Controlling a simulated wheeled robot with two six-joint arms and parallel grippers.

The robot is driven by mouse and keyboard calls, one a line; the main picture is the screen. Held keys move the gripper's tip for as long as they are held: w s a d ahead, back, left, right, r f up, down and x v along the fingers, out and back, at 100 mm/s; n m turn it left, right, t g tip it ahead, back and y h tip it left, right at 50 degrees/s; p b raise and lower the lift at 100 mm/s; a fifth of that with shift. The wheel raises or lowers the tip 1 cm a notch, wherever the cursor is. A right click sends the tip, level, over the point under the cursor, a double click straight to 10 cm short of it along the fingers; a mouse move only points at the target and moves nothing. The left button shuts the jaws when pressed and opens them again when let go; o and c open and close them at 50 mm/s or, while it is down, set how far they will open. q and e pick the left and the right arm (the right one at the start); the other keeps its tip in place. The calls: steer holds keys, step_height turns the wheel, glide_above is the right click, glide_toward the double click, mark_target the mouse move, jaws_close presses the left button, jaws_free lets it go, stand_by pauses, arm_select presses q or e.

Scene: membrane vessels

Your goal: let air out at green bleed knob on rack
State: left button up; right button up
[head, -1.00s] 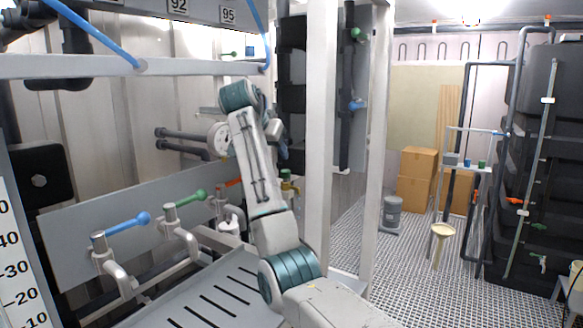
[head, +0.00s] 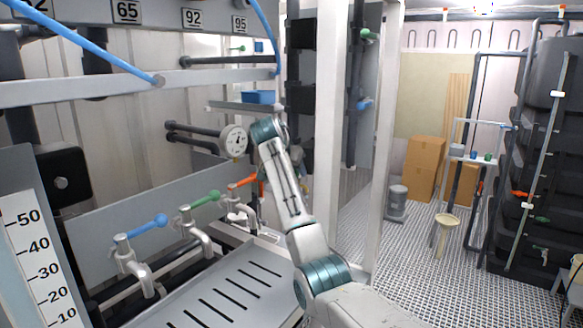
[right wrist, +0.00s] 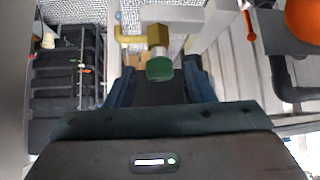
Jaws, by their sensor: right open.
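The green bleed knob (right wrist: 159,69) shows in the right wrist view, on the end of a brass fitting (right wrist: 157,35). My right gripper (right wrist: 157,78) is open. Its two dark blue fingers stand to the left and right of the knob, which appears between their tips. I cannot tell whether either finger touches it. In the head view my right arm (head: 285,185) reaches up from the lower right; its gripper and the bleed knob are hidden. My left gripper is not in view.
Valves with blue (head: 148,225), green (head: 203,200) and orange (head: 243,182) levers stand left of my arm, above a slotted tray (head: 185,300). A pressure gauge (head: 233,141) is near my elbow. White posts (head: 331,60) rise behind the arm. An orange rounded thing (right wrist: 303,18) is near the right wrist.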

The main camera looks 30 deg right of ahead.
steer(key=shift+d, duration=0.1)
steer(key=c, duration=1)
steer(key=shift+w+m+g+h, duration=0.25)
steer(key=shift+m+g, duration=0.5)
steer(key=shift+m, duration=0.3)
steer(key=shift+w+m+g+h, duration=0.1)
steer(key=shift+m+g+h, duration=0.15)
steer(key=shift+m+g, duration=0.65)
steer(key=o, duration=1)
steer(key=shift+a+t, duration=0.2)
steer(key=shift+t, duration=0.05)
